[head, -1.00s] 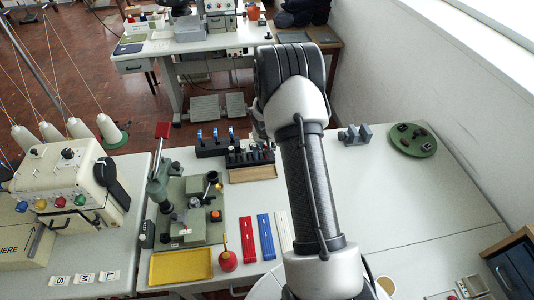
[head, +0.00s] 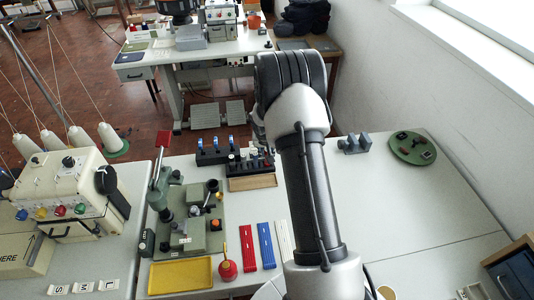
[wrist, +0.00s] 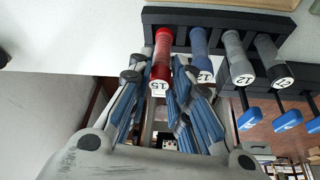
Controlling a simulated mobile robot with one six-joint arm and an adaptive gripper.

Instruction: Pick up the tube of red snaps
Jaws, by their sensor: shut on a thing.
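The tube of red snaps (wrist: 162,58) shows in the wrist view with a white end label. My gripper (wrist: 160,77) is shut on it, with one finger on each side near the labelled end. The far end of the tube meets the black rack (wrist: 220,17); I cannot tell whether it is clear of its slot. In the head view my gripper and the red tube are hidden or too small to make out near my arm.
In the wrist view a blue tube (wrist: 199,50) and a grey tube (wrist: 238,58) stand close right of the red one. A second rack holds blue-handled tools (head: 216,147). A tan tray (head: 252,183) lies in front.

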